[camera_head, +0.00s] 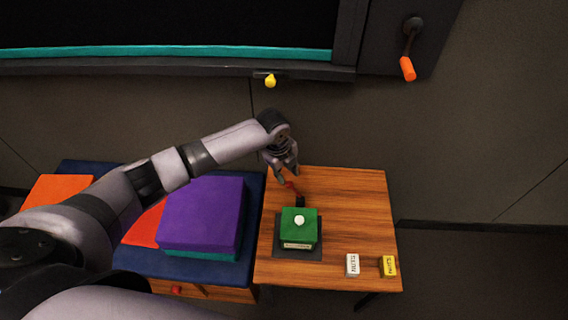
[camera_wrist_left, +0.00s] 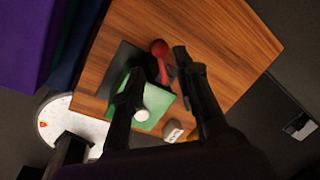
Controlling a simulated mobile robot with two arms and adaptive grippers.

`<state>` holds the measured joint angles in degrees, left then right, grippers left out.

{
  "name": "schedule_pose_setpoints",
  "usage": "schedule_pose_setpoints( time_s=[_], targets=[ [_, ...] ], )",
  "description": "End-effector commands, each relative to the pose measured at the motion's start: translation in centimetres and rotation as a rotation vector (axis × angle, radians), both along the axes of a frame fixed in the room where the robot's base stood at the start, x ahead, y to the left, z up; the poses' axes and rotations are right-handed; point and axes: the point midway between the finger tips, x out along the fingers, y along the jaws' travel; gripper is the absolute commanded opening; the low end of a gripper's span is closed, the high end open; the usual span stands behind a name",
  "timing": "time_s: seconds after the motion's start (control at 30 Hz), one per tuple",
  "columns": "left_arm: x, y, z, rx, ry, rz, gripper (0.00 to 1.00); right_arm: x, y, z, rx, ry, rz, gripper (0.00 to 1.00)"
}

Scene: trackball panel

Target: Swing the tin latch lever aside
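A green tin (camera_head: 299,229) with a white knob (camera_head: 299,220) on its lid stands on a dark base plate (camera_head: 281,240) on the wooden table. Its latch lever, with a red end (camera_head: 290,186), rises from a black mount (camera_head: 300,201) at the tin's far side. In the left wrist view the red lever (camera_wrist_left: 159,48) shows between my fingers, with the green tin (camera_wrist_left: 155,108) beyond. My left gripper (camera_head: 287,177) is open at the lever's red end; I cannot tell whether a finger touches it. My right gripper is not in view.
A white labelled block (camera_head: 352,265) and a yellow one (camera_head: 388,266) lie at the table's near right. The table's (camera_head: 350,205) right side is clear. Purple (camera_head: 202,212) and orange cushions lie left. A yellow knob (camera_head: 270,81) and an orange-handled crank (camera_head: 408,69) are at the back.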

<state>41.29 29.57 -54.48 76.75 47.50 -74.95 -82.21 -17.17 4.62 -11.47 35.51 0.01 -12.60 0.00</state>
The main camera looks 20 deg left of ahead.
Motion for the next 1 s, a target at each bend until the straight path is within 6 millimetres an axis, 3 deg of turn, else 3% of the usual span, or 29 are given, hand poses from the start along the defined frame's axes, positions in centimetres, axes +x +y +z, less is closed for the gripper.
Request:
schedule_pose_setpoints(
  time_s=[0.1, 0.3, 1.0],
  targets=[
    [-0.3, 0.2, 2.4, 0.0, -0.003, -0.002, 0.29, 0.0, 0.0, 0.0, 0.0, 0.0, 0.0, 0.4],
    [-0.8, 0.4, 4.5, 0.0, 0.0, -0.001, 0.29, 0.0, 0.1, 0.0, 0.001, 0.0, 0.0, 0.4],
    [-1.4, -0.2, 4.6, -0.01, 0.003, 0.008, 0.29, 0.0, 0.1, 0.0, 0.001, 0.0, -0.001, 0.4]
  ],
)
